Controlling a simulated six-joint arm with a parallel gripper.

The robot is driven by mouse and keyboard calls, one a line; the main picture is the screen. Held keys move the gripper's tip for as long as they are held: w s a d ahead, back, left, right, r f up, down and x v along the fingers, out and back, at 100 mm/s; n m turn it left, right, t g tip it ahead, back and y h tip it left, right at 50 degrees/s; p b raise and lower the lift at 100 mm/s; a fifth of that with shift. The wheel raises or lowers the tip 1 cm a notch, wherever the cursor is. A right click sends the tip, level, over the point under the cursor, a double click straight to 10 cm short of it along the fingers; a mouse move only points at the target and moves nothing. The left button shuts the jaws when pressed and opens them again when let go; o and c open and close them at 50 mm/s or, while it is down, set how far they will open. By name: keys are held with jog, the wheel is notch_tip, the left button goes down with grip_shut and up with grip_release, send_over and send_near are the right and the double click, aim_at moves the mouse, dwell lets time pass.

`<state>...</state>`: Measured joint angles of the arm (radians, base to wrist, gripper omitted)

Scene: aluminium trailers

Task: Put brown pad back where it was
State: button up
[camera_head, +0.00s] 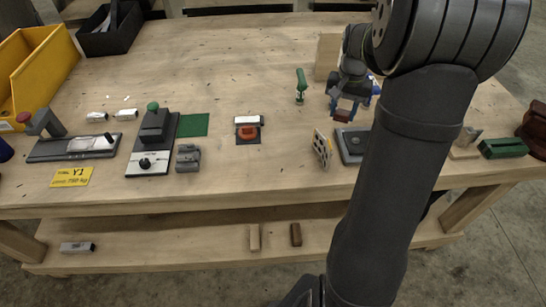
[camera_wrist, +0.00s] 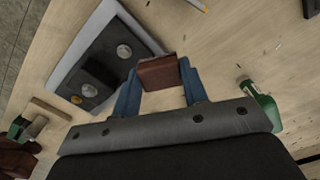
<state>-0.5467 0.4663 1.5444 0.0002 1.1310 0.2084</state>
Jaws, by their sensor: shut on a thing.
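The brown pad (camera_wrist: 159,73) is a small reddish-brown block. It sits between the two blue fingers of my gripper (camera_wrist: 158,84) in the wrist view, and the gripper is shut on it. In the head view my gripper (camera_head: 345,105) is over the right part of the bench, with the brown pad (camera_head: 342,115) low between the fingers. A grey plate with round knobs (camera_wrist: 92,68) lies close beside the pad in the wrist view; it is the grey base (camera_head: 352,147) nearer the front edge in the head view. Whether the pad touches the bench I cannot tell.
A perforated upright plate (camera_head: 322,148) stands near the front edge. The bench top (camera_head: 235,75) at centre back is clear.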

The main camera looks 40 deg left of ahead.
jog(key=s+a+n, duration=0.3)
jog(key=s+a, duration=0.4)
jog(key=s, duration=0.2)
jog(key=n, duration=0.2)
send_over(273, 158)
notch_tip(273, 158, down, 4)
jog(key=shift+f, duration=2.45)
jog(key=shift+f, duration=0.1)
jog(key=o, duration=0.9)
jog(key=shift+o, duration=0.2)
notch_tip(273, 158, up, 12)
